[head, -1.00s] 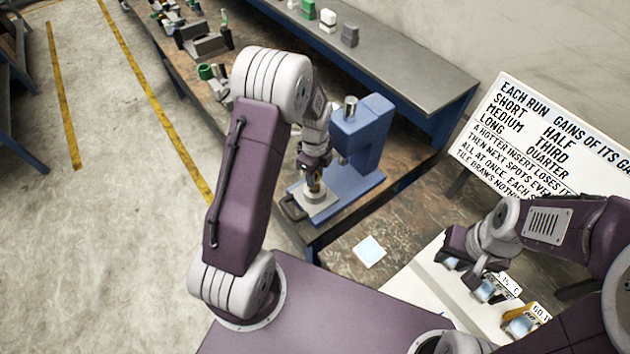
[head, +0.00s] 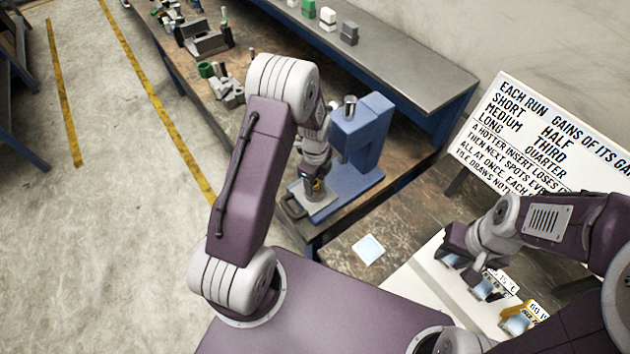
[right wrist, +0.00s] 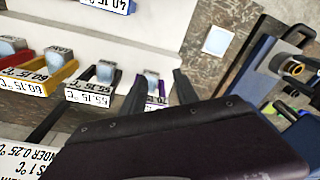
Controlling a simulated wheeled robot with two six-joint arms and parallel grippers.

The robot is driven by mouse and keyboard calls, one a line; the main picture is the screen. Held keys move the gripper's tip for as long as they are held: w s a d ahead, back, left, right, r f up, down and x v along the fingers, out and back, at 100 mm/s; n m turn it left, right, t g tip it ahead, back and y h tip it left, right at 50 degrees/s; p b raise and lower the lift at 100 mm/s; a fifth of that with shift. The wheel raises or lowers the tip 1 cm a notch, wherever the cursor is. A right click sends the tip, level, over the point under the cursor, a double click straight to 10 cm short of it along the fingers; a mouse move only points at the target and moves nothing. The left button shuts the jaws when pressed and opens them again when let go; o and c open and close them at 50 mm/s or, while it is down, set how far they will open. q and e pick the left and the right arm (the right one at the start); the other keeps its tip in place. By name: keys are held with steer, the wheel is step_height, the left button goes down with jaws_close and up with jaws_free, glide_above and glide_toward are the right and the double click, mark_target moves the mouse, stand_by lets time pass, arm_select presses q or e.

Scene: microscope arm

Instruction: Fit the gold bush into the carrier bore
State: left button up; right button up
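My left gripper (head: 312,184) is low over the round grey carrier (head: 320,198) on the blue press. A small gold patch, the gold bush (head: 318,186), shows at its fingertips, which appear shut on it. How deep the bush sits in the bore is hidden. In the right wrist view a gold-rimmed round part (right wrist: 292,68) shows on the press side at the right. My right gripper (right wrist: 158,88) is open, its two dark fingers apart near a pale block (right wrist: 152,78). It also shows in the head view (head: 466,262), above the white board.
The blue press column (head: 362,135) stands just behind the carrier. A pale tile (head: 369,249) lies on the bench. Labelled holders with blocks, including a yellow one (right wrist: 60,72), stand on the white board (head: 430,275). A sign (head: 530,140) stands at the right.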

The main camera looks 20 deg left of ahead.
mark_target(315, 183)
arm_select(q)
steer(key=shift+r, duration=0.1)
step_height(315, 183, up, 8)
steer(key=shift+f+b, duration=0.15)
steer(key=shift+b, duration=0.35)
steer(key=s+d+r+n, duration=0.1)
steer(key=s+r+n, duration=0.1)
steer(key=s+n, duration=0.5)
steer(key=s+d+r+n+t, duration=0.1)
steer(key=s+r+n, duration=0.1)
steer(key=s+n, duration=0.5)
steer(key=n, duration=0.6)
steer(key=shift+s+d+r, duration=0.3)
steer(key=shift+d+r, duration=0.1)
steer(key=shift+w, duration=0.1)
